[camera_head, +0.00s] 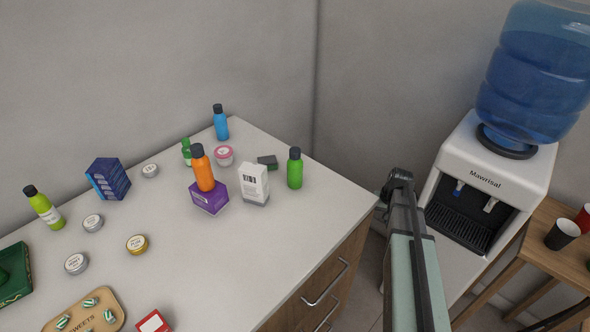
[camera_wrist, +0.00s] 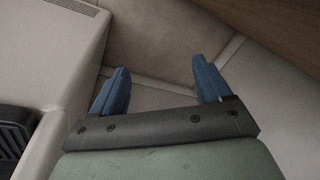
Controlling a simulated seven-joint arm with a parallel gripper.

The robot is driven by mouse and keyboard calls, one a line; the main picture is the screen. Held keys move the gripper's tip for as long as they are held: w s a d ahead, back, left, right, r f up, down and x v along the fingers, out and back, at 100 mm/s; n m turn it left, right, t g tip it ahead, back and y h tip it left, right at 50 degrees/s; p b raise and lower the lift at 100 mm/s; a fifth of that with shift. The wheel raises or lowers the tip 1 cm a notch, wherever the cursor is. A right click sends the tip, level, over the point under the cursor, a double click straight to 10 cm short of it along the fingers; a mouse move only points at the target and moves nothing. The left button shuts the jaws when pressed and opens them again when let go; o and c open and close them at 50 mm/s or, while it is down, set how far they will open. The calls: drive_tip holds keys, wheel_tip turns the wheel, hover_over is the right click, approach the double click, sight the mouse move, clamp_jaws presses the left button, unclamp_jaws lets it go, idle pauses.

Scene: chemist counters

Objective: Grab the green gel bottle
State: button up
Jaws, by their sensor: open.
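A green bottle with a dark cap (camera_head: 295,170) stands upright near the right end of the white counter in the head view. A smaller green bottle (camera_head: 186,153) stands further back, partly hidden by an orange bottle. A yellow-green bottle with a black cap (camera_head: 45,209) stands at the far left. Which of these is the gel bottle I cannot tell from labels. My arm reaches up at the right of the head view, off the counter's edge. In the wrist view my gripper (camera_wrist: 160,88) is open and empty, its blue fingers wide apart above the floor.
On the counter (camera_head: 200,270), an orange bottle (camera_head: 202,168), purple box (camera_head: 209,196), white box (camera_head: 254,185) and dark small block (camera_head: 267,162) stand left of the right-hand green bottle. A water dispenser (camera_head: 487,178) stands at right. The counter's front right is clear.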

drive_tip(key=w+a+r+n+t+h, duration=0.1)
drive_tip(key=w+r, duration=0.2)
drive_tip(key=r, duration=0.3)
drive_tip(key=w+a+r+t, duration=0.1)
drive_tip(key=w+a+r, duration=0.15)
drive_tip(key=r, duration=0.25)
wheel_tip(320, 180, up, 30)
drive_tip(key=n+t, duration=0.1)
drive_tip(key=n, duration=0.3)
hover_over(294, 158)
drive_tip(key=s+d, duration=0.1)
drive_tip(key=s, duration=0.2)
drive_tip(key=shift+y, duration=0.3)
drive_tip(key=shift+w+d+x, duration=0.15)
drive_tip(key=shift+x, duration=3.2)
drive_tip(key=shift+w+d+x, duration=0.1)
drive_tip(key=shift+d+x, duration=0.05)
drive_tip(key=shift+x, duration=3.15)
drive_tip(key=shift+r, duration=0.1)
drive_tip(key=c, duration=1.2)
